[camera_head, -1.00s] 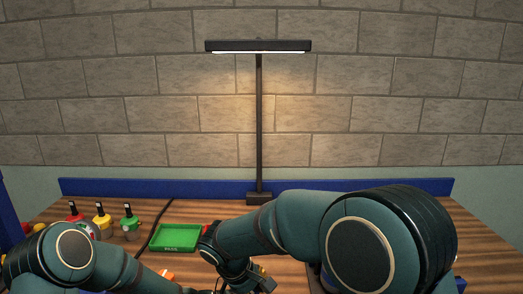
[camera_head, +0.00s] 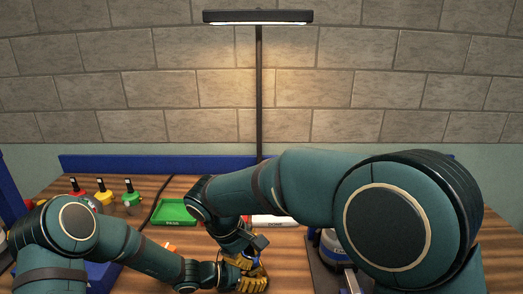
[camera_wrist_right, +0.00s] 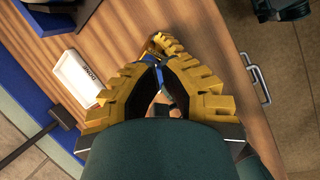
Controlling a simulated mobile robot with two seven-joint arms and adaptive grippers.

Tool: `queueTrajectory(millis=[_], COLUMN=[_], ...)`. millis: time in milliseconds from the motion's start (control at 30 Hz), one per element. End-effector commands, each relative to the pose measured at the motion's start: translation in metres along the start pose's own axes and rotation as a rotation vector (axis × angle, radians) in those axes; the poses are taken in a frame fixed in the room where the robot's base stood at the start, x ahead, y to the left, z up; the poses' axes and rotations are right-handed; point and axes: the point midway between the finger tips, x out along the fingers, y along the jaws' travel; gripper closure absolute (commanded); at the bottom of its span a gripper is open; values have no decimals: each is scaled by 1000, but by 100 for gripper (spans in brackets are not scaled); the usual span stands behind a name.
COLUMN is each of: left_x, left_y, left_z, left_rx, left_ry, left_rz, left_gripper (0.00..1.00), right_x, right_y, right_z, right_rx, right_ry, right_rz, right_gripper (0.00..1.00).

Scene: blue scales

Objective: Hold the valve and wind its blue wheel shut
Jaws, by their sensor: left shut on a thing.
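My right gripper (camera_wrist_right: 160,66) points down at the bench with its yellow fingers arched close together at the tips. A bit of blue (camera_wrist_right: 163,59), which looks like the valve's wheel, shows at those tips; I cannot tell whether they grip it. My left gripper (camera_head: 254,284) is shut on the valve, low in the middle of the head view and just in front of my right gripper. Its yellow fingers also show beyond the right fingertips in the wrist view (camera_wrist_right: 168,43). Most of the valve is hidden by the fingers.
A green tray (camera_head: 175,212) and a white tray (camera_head: 272,222) lie behind the grippers. Red (camera_head: 76,187), yellow (camera_head: 102,193) and green (camera_head: 130,194) knobbed things stand at the left. An orange piece (camera_head: 170,246) lies near my left arm. A lamp post (camera_head: 259,100) rises at the back.

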Motion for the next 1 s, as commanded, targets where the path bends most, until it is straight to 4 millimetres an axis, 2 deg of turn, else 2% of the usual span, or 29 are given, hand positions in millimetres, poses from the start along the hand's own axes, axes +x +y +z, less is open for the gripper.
queueTrajectory(millis=[133, 167, 200, 233, 433, 567, 1000], left_x=[0, 0, 0, 0, 0, 0, 0], left_y=[0, 0, 0, 0, 0, 0, 0], left_z=[0, 0, 0, 0, 0, 0, 0], left_rx=[0, 0, 0, 0, 0, 0, 0], left_ry=[0, 0, 0, 0, 0, 0, 1], left_rz=[0, 0, 0, 0, -1, 0, 0], left_gripper=[72, 72, 72, 72, 72, 72, 72], right_x=[0, 0, 0, 0, -5, -2, 46], right_y=[0, 0, 1, 2, 29, 34, 31], right_z=[0, 0, 0, 0, 2, 2, 1], right_rx=[0, 0, 1, 2, 12, 6, 6], right_ry=[1, 1, 1, 2, 21, 26, 25], right_rz=[0, 1, 0, -1, -42, -53, -52], right_gripper=[100, 95, 100, 100, 100, 100, 100])
